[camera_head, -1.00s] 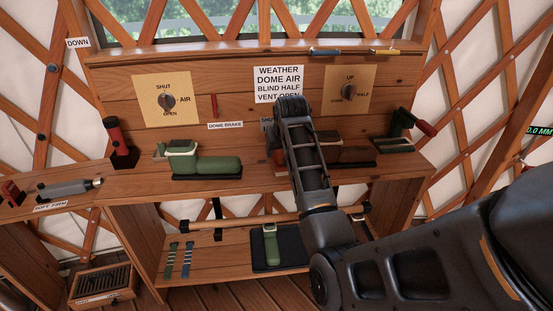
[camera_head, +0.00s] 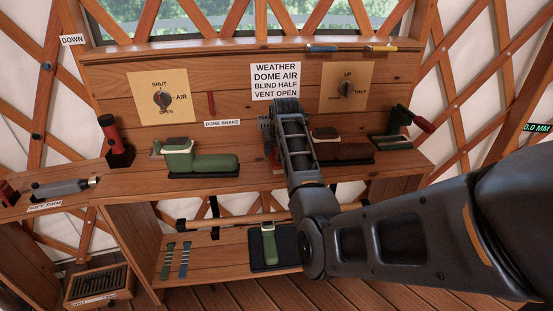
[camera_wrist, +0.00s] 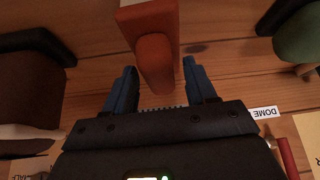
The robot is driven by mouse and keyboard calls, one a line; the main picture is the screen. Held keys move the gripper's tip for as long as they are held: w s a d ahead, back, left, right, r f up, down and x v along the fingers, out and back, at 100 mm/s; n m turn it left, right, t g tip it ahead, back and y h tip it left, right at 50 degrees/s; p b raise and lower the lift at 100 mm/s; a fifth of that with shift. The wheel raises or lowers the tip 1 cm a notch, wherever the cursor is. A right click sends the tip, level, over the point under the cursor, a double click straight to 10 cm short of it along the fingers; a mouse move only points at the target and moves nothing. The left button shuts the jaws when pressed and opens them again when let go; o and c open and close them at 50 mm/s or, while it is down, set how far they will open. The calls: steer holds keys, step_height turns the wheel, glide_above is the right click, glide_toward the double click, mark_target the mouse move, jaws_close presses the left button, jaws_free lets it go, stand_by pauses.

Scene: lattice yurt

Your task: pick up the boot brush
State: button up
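In the wrist view, a rust-orange handle-like piece (camera_wrist: 155,62) with a squarer block at its top end stands between the fingers of my gripper (camera_wrist: 160,75). It looks like the boot brush, though I cannot be sure. A short row of bristle-like teeth (camera_wrist: 163,108) shows below it, near the gripper body. The blue-grey fingers are apart, with a gap on each side of the piece.
A green boot-shaped object (camera_head: 205,160) stands left of my arm on the shelf, and a brown one (camera_head: 345,149) stands right. A red-handled tool (camera_head: 117,140) and a red-gripped clamp (camera_head: 422,124) are farther out. A small green object (camera_head: 269,243) lies on the lower shelf.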

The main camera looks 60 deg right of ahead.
steer(key=c, duration=0.9)
steer(key=shift+c, duration=0.2)
step_height(320, 180, up, 10)
steer(key=shift+r, duration=0.1)
